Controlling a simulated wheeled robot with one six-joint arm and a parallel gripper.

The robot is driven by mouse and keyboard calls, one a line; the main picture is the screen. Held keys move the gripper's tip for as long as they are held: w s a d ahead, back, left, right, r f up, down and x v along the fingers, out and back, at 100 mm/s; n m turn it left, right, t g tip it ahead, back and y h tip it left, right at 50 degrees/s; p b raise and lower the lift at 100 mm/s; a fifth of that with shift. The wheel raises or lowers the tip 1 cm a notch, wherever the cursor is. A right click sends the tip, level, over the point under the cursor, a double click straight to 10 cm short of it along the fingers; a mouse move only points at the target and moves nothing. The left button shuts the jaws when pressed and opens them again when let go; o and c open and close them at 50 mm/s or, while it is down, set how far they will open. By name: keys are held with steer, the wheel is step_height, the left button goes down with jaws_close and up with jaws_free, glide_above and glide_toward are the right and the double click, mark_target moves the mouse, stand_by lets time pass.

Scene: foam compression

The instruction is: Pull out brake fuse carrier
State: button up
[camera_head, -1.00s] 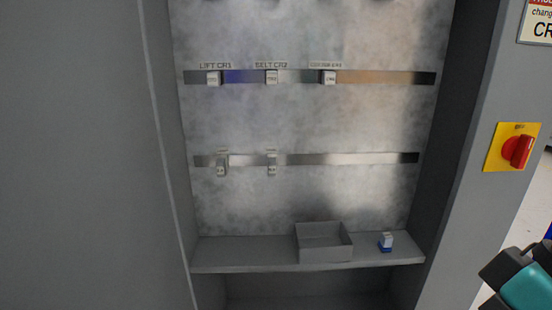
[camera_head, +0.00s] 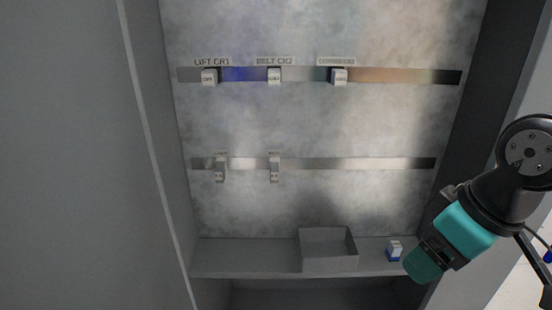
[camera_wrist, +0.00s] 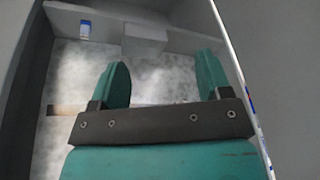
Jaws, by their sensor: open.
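Two small light-grey fuse carriers hang on the lower metal rail inside the cabinet: a left one (camera_head: 220,171) and a right one (camera_head: 274,171). Their small labels are too blurred for me to tell which is the brake one. My gripper (camera_head: 422,266) is at the lower right in the head view, in front of the shelf's right end and well away from both carriers. In the wrist view my gripper (camera_wrist: 163,78) has two teal fingers spread apart with nothing between them.
An open grey tray (camera_head: 329,264) stands on the cabinet shelf (camera_head: 245,262). A small blue-and-white block (camera_head: 394,250) stands right of it, near my gripper. The upper rail (camera_head: 300,75) bears three white modules. The cabinet's right side wall (camera_head: 462,140) is close to my arm.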

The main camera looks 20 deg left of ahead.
steer(key=w+a+f+n+t+h+p, duration=0.1)
steer(key=w+a+n+t+h+p, duration=0.1)
steer(key=w+a+n+t+p, duration=0.5)
steer(key=w+a+f+n+t+h+p, duration=0.1)
steer(key=w+a+n+t+h+p, duration=0.1)
steer(key=w+a+n+p, duration=0.9)
steer(key=n+t+y+p, duration=0.3)
steer(key=n+t+y, duration=0.3)
steer(key=n, duration=0.6)
glide_toward(275, 176)
steer(key=shift+w+a+f, duration=0.15)
steer(key=shift+w+a, duration=0.2)
steer(key=shift+w, duration=0.1)
steer(key=shift+h, duration=0.3)
steer(key=b+x, duration=0.5)
steer(key=x, duration=0.2)
steer(key=shift+w+f, duration=0.2)
steer(key=shift+w+a+r+b, duration=0.1)
steer(key=shift+w+r+b, duration=0.05)
steer(key=shift+w+b, duration=0.25)
steer(key=shift+w+a+r+b, duration=0.15)
steer(key=shift+w+b, duration=0.2)
steer(key=shift+w, duration=0.05)
